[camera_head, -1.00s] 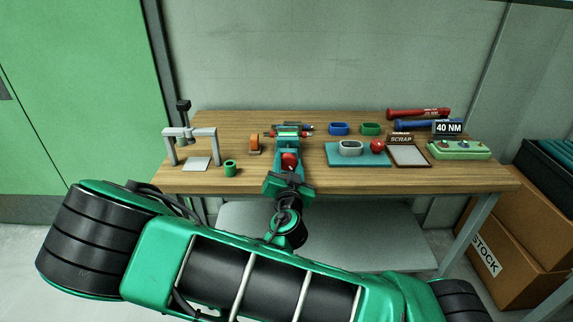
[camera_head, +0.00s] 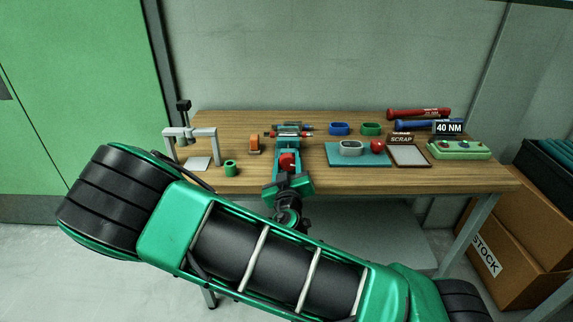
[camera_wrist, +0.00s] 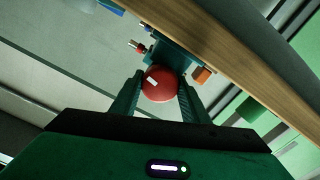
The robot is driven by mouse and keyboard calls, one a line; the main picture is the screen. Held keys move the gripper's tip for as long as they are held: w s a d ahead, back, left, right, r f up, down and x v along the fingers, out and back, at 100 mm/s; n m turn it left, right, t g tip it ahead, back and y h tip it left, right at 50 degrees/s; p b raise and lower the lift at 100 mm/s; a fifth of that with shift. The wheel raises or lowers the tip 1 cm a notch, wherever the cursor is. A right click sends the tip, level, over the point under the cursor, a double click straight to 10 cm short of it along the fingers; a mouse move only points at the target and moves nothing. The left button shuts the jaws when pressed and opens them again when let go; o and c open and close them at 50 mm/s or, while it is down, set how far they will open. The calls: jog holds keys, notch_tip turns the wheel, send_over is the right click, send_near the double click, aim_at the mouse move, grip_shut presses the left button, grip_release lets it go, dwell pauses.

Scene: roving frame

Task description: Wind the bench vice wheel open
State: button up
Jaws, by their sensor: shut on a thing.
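The teal bench vice (camera_head: 288,142) stands at the front edge of the wooden bench, left of its middle. Its red wheel (camera_head: 287,161) faces me at the front. My gripper (camera_head: 288,172) is at this wheel, with the arm reaching up from below. In the wrist view the red wheel (camera_wrist: 160,88) sits between the two dark green fingers, one on each side, and they are shut on it. A small white mark shows on the wheel. The vice body (camera_wrist: 172,55) is behind it. The jaw gap is too small to judge.
An orange object (camera_head: 254,144), a green cup (camera_head: 231,168) and a grey press frame (camera_head: 190,133) stand left of the vice. A teal mat (camera_head: 340,160), a scrap tray (camera_head: 410,163) and a green button box (camera_head: 460,157) lie to the right. Cartons (camera_head: 510,240) stand beside the bench.

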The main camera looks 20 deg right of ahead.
jog(key=n, duration=0.4)
jog(key=shift+w+a+r+n, duration=0.1)
jog(key=shift+a+n, duration=0.05)
jog(key=shift+n, duration=0.25)
jog(key=n, duration=1.4)
jog(key=shift+f+n, duration=0.2)
jog(key=shift+n, duration=0.1)
jog(key=n, duration=0.4)
jog(key=shift+f, duration=0.1)
jog(key=n, duration=0.9)
jog(key=shift+f+n, duration=0.1)
jog(key=shift+n, duration=2.4)
